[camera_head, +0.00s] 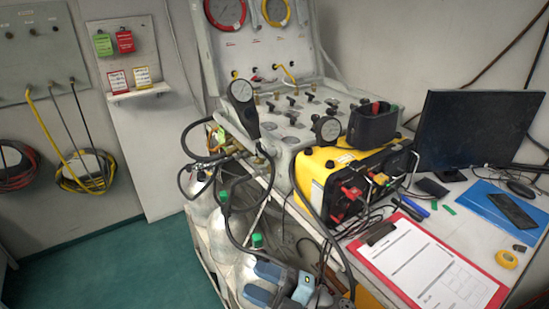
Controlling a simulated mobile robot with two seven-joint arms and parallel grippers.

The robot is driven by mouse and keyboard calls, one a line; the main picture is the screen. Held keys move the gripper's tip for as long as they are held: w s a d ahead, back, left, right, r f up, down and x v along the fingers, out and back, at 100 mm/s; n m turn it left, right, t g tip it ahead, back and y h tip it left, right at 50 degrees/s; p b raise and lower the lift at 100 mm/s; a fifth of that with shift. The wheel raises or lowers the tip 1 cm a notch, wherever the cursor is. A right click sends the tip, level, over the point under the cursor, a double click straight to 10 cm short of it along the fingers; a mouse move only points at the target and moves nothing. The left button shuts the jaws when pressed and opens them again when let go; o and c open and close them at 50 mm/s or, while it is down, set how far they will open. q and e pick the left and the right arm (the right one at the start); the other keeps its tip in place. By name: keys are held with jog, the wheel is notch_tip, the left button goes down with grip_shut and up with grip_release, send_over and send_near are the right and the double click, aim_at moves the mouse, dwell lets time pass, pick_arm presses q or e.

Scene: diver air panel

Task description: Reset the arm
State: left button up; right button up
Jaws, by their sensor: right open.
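My right gripper (266,284) is at the bottom edge, left of the picture's right half, with its blue and grey fingers apart and nothing seen between them. It appears in front of the grey gas cylinders (223,240); whether it touches one I cannot tell. The rest of the right arm is mostly out of the picture. My left gripper is not in view. The diver air panel (262,60) stands open behind, with round gauges in its lid and several valves on its sloped face.
A yellow unit (317,165) with cables sits at the desk's left edge. A red clipboard (499,296), a monitor (475,128) and a blue folder (484,199) crowd the desk. Hoses hang over the cylinders. Green floor (110,270) is clear at left.

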jog(key=s+d+f+m+t+h, duration=0.3)
jog(key=d+f+m+t+h, duration=0.5)
jog(key=d+f+m+h, duration=1.1)
jog(key=s+d+f+m+g+y, duration=0.2)
jog(key=s+f+m+g, duration=0.15)
jog(key=s+m, duration=0.35)
pick_arm(q)
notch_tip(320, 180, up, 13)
jog(key=p, duration=1.4)
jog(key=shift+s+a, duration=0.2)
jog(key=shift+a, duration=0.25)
pick_arm(e)
notch_tip(320, 180, up, 12)
jog(key=s+d+n, duration=0.1)
jog(key=s, duration=0.1)
jog(key=shift+d, duration=0.2)
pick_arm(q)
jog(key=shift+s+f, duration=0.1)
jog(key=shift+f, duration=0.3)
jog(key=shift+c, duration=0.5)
pick_arm(e)
jog(key=shift+f, duration=0.1)
jog(key=shift+c, duration=0.5)
jog(key=shift+a, duration=0.1)
